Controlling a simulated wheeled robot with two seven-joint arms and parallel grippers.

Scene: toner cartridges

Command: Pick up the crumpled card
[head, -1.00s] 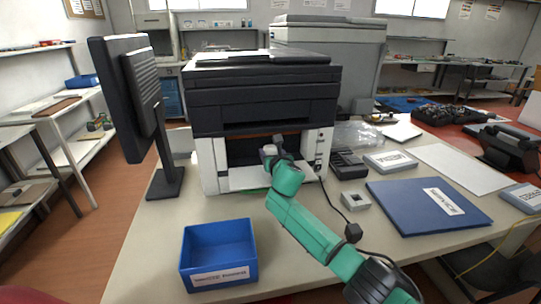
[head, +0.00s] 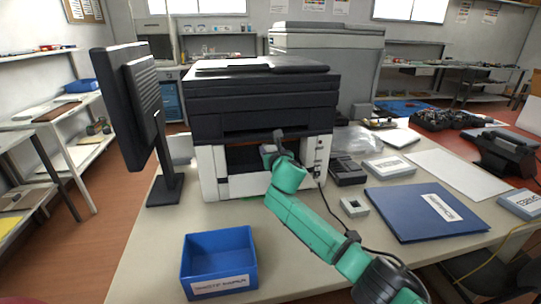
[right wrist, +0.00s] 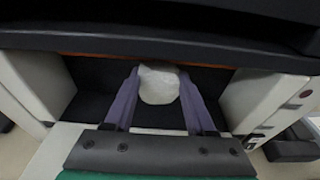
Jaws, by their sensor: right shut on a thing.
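The crumpled card (right wrist: 159,84) is a white, rounded, wrinkled lump in the right wrist view. It sits between the two purple fingers of my right gripper (right wrist: 158,92), which is shut on it. They are inside the dark front opening of the printer (right wrist: 90,85). In the head view my right gripper (head: 268,152) reaches into the lower front of the black and white printer (head: 262,95). The card cannot be made out there. My left gripper is not in view.
The printer's dark upper body overhangs the opening, with white walls on both sides. A blue bin (head: 219,262) stands at the table's front left. A monitor (head: 133,110) is left of the printer. A blue folder (head: 425,208) and a small grey box (head: 354,207) lie to the right.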

